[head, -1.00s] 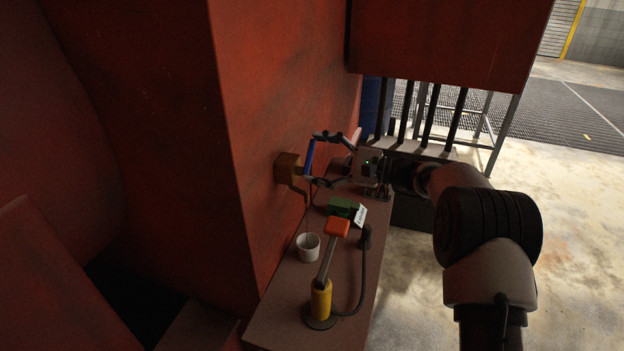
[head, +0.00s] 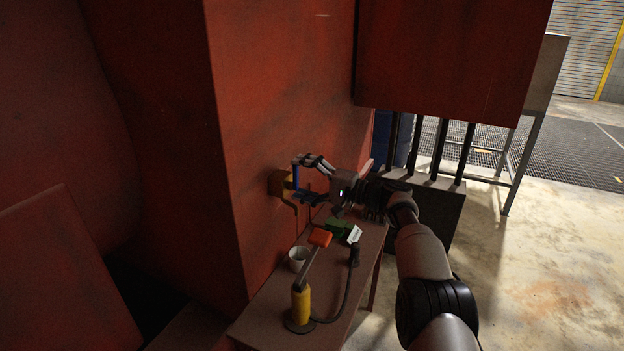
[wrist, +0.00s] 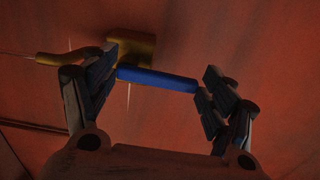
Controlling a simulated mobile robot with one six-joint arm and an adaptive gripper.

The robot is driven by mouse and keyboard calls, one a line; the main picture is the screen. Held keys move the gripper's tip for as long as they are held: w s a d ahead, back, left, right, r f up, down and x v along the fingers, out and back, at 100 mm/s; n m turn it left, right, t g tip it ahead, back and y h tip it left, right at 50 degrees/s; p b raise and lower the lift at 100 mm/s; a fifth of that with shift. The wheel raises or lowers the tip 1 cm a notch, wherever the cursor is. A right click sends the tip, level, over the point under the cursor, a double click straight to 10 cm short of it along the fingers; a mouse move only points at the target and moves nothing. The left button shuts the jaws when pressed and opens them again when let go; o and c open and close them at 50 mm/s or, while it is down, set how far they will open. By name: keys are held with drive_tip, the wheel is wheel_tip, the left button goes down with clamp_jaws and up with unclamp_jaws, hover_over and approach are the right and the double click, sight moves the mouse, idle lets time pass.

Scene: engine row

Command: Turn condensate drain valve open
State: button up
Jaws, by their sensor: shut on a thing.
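The condensate drain valve is a brass body (head: 281,184) on the red wall, with a bent spout pointing down. Its blue lever handle (head: 296,178) stands about upright in the head view. My gripper (head: 299,179) is shut on the handle, one finger at the upper end and one at the lower end. In the wrist view the blue handle (wrist: 158,79) spans between the fingertips of my gripper (wrist: 158,82), and the brass body (wrist: 135,48) is behind it. A thin line hangs below the spout, above a white cup (head: 298,258).
A red cabinet (head: 440,60) overhangs at right. Open floor (head: 540,260) is at right.

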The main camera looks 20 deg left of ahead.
drive_tip(key=shift+n, duration=0.3)
idle(0.4)
drive_tip(key=o, duration=1.5)
drive_tip(key=shift+o, duration=0.2)
drive_tip(key=s+d, duration=0.1)
drive_tip(key=d, duration=1.1)
